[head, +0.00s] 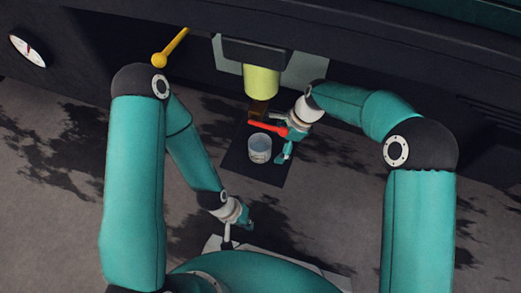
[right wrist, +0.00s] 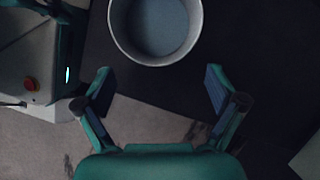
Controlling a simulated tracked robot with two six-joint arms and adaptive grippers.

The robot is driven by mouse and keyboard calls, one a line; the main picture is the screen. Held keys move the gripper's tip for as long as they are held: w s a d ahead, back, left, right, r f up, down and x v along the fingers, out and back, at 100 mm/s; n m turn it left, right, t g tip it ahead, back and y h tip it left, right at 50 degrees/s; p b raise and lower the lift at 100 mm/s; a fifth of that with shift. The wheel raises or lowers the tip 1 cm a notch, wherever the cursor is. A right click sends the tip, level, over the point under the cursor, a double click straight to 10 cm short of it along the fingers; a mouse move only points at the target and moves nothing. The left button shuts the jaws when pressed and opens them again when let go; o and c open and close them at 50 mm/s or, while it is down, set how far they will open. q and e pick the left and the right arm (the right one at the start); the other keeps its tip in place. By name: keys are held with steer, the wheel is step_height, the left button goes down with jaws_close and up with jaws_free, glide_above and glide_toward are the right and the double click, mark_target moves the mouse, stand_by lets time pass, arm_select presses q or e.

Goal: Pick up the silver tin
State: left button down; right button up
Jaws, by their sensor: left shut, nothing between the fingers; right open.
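The silver tin (head: 260,149) is a round, open-topped can standing upright on a dark plate. Its rim and inside also show at the top of the right wrist view (right wrist: 157,58). My right gripper (head: 281,146) is open and empty just to the right of the tin. In the right wrist view its two fingers (right wrist: 157,80) are spread wide, with the tin ahead of the tips and lined up with the gap. My left gripper (head: 246,222) is shut and empty, low in the head view, below the tin and apart from it.
A red bar (head: 268,128) lies just above the tin in the head view, close to my right gripper. A yellow-green cylinder (head: 262,82) hangs above it. The dark plate (head: 241,168) is bare left of the tin. A yellow lever (head: 170,47) and a gauge (head: 28,49) are at the upper left.

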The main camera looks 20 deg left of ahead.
steer(key=a+b, duration=0.1)
steer(key=s+a, duration=0.1)
steer(key=a, duration=0.1)
steer(key=a+f+b, duration=0.1)
steer(key=shift+s+a+b, duration=0.3)
steer(key=shift+s+a, duration=0.05)
steer(key=shift+s, duration=0.05)
steer(key=shift+a+f, duration=0.1)
steer(key=c, duration=1.3)
